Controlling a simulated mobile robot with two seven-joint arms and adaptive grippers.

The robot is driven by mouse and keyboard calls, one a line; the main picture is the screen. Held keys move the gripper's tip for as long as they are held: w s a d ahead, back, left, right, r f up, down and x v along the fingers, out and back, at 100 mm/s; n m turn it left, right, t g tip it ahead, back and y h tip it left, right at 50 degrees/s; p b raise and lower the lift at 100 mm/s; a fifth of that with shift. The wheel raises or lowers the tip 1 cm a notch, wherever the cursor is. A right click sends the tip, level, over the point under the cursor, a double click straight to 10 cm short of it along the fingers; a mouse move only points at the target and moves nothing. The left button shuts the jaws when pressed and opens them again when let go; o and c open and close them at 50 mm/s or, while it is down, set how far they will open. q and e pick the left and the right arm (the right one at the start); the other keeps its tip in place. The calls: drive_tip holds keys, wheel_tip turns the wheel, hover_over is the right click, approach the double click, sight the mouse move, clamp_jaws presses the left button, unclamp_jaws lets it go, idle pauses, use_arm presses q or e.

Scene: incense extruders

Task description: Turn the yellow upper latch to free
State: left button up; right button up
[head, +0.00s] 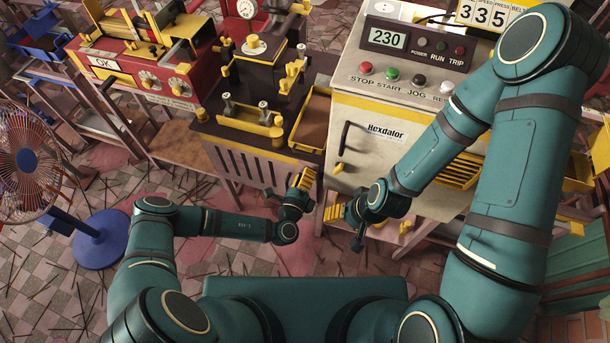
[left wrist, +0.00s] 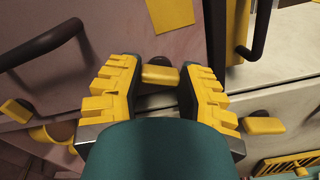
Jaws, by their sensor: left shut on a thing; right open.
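My left gripper (head: 304,182) is low in front of the gap between the dark machine and the white cabinet. In the left wrist view its yellow ribbed fingers (left wrist: 160,72) are shut on a short yellow latch (left wrist: 160,75), one finger at each end. The latch lies roughly level in that picture. In the head view this latch is hidden by the gripper, and I cannot tell for certain that it is the upper one. Another yellow latch (left wrist: 262,125) is on the pale panel at right, and one more (left wrist: 18,110) at left. My right gripper (head: 344,216) is open and empty, below and right of the left one.
The white cabinet (head: 375,150) has a black handle (head: 344,134) close to my grippers. The left wrist view shows two dark bar handles (left wrist: 42,46) (left wrist: 262,28) beside the fingers. A fan (head: 25,165) stands far left. Floor between it and the machines has scattered sticks.

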use_arm(q)
drive_tip(key=o, duration=1.2)
drive_tip(key=shift+d, duration=0.1)
drive_tip(key=v, duration=1.2)
